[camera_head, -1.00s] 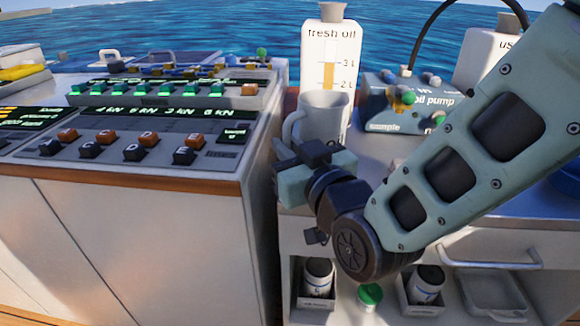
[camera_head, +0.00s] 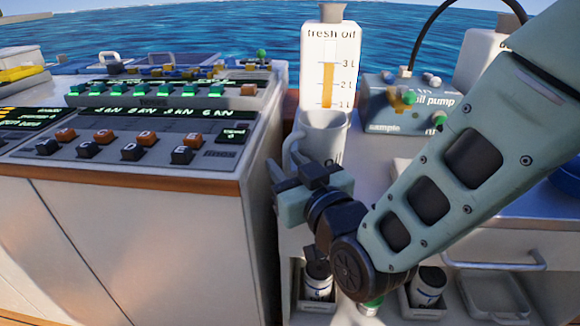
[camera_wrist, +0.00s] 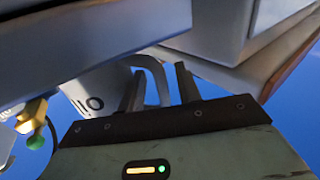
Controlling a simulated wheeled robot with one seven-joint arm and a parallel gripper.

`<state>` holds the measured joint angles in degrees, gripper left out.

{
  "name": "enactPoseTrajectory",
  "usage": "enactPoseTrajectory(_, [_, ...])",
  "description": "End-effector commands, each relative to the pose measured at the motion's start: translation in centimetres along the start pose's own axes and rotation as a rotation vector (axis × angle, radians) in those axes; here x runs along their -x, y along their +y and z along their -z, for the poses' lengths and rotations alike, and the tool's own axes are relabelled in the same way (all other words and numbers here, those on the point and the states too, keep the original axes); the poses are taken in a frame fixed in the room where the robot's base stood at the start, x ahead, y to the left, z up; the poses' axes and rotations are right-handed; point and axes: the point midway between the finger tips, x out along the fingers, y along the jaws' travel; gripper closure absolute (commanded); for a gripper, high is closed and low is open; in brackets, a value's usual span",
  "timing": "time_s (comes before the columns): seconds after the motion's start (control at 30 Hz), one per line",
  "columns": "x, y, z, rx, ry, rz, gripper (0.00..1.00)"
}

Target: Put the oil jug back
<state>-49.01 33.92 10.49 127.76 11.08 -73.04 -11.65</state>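The oil jug (camera_head: 325,138) is a grey-white open-topped jug with its handle on the left. In the head view it is about upright in front of the fresh oil container (camera_head: 328,65), covering its lower part. My gripper (camera_head: 296,178) is at the handle, low on the left, and partly hides the jug's lower part. In the wrist view the handle (camera_wrist: 152,72) lies between my two fingers (camera_wrist: 160,88), and dark markings show on the jug's side (camera_wrist: 90,92). The jug moves with my gripper, so the fingers hold it by the handle. Its base is hidden.
The control console (camera_head: 130,160) stands close on the left. An oil pump (camera_head: 410,105) is behind on the right, with a used-oil container (camera_head: 480,55) beyond.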

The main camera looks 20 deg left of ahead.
Motion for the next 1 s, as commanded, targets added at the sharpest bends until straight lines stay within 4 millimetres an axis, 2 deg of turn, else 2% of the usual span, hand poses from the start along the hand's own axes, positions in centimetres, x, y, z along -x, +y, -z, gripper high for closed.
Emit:
enactPoseTrajectory(0.17, [0.5, 0.0, 0.3, 0.0, -0.001, 0.001, 0.66])
enactPoseTrajectory(0.27, [2.1, 0.0, 0.2, 0.0, -0.002, 0.0, 0.66])
enactPoseTrajectory(0.57, [9.2, 0.0, 0.2, 0.0, -0.002, 0.001, 0.66])
enactPoseTrajectory(0.63, [9.2, 0.1, 0.8, 0.0, -0.005, -0.001, 0.66])
enactPoseTrajectory(1.0, [10.3, 0.0, 0.7, 0.0, -0.006, -0.001, 0.66])
